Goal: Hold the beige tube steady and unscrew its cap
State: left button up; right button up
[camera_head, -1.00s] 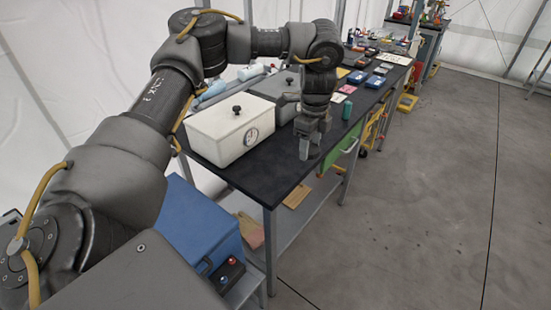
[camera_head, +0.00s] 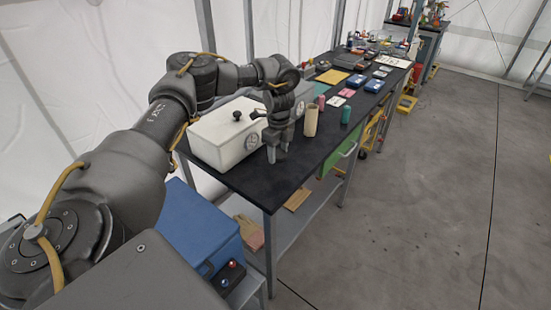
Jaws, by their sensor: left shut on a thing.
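The beige tube (camera_head: 310,121) stands upright on the dark table. Its top is small in the picture, and I cannot tell a cap there. My left gripper (camera_head: 278,156) points down over the table, left of the tube and nearer to me, apart from it. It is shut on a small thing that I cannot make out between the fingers. My right gripper is not in view.
A white box (camera_head: 225,143) with a black knob and a gauge stands left of my gripper. A green cylinder (camera_head: 345,115) and a pink one (camera_head: 321,102) stand near the tube. The dark table's (camera_head: 262,188) near end is clear.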

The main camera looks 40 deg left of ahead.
aim_at(275, 167)
pick_arm(q)
jog(key=shift+a+f, duration=0.6)
jog(key=shift+f, duration=0.05)
notch_tip(275, 167, down, 2)
jog(key=shift+f+p, duration=0.15)
jog(key=shift+p, duration=0.7)
jog(key=shift+w+a+f, duration=0.1)
jog(key=shift+f, duration=0.45)
jog(key=shift+f, duration=0.2)
jog(key=o, duration=1.1)
